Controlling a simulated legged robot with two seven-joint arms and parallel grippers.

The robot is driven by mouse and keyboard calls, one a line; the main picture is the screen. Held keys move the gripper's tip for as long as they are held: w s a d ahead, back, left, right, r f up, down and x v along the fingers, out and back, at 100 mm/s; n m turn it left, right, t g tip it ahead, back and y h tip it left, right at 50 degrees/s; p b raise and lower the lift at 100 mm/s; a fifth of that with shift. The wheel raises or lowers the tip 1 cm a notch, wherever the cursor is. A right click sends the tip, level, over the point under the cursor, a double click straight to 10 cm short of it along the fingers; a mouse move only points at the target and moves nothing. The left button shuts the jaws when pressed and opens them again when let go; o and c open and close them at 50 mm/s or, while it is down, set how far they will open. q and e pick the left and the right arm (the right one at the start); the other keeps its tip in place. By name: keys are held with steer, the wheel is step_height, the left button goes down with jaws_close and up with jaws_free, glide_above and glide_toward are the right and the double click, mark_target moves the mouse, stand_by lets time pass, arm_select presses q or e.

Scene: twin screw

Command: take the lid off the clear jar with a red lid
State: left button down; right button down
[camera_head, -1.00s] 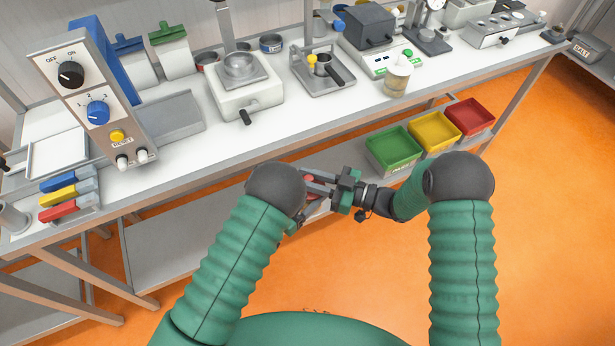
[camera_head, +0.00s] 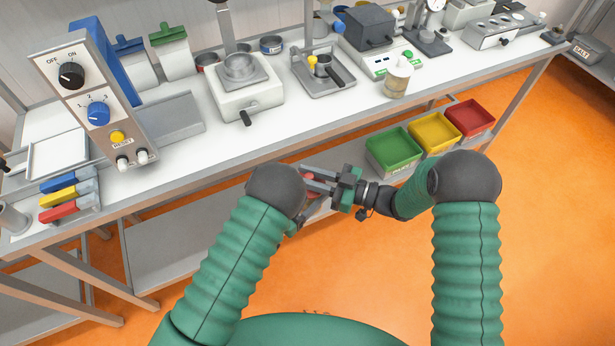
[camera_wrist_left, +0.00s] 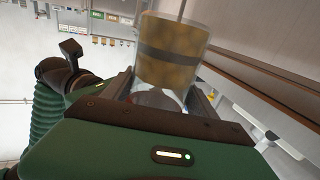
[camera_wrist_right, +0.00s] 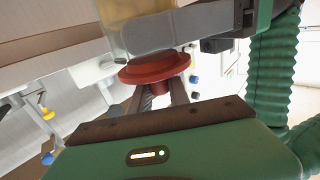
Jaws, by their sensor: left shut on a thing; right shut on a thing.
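The clear jar (camera_wrist_left: 170,50) shows in the left wrist view with yellowish contents and a grey band. My left gripper (camera_wrist_left: 163,92) is shut on its body. In the right wrist view the jar (camera_wrist_right: 150,28) is at the top, with the red lid (camera_wrist_right: 157,68) just below it. My right gripper (camera_wrist_right: 160,92) is shut on the lid's narrower knob. The lid lies close against the jar's end; I cannot tell whether they touch. In the head view my right gripper (camera_head: 322,186) points left, and my left forearm hides most of the jar and left gripper.
Both grippers are in front of the white workbench (camera_head: 180,175), over its front edge and lower shelf. Green (camera_head: 392,150), yellow (camera_head: 435,130) and red (camera_head: 470,117) bins sit below the bench at right. A cup (camera_head: 397,78) stands near the bench edge. Orange floor lies clear at right.

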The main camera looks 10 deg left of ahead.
steer(key=shift+r, duration=0.35)
steer(key=shift+r, duration=0.1)
steer(key=shift+r, duration=1.9)
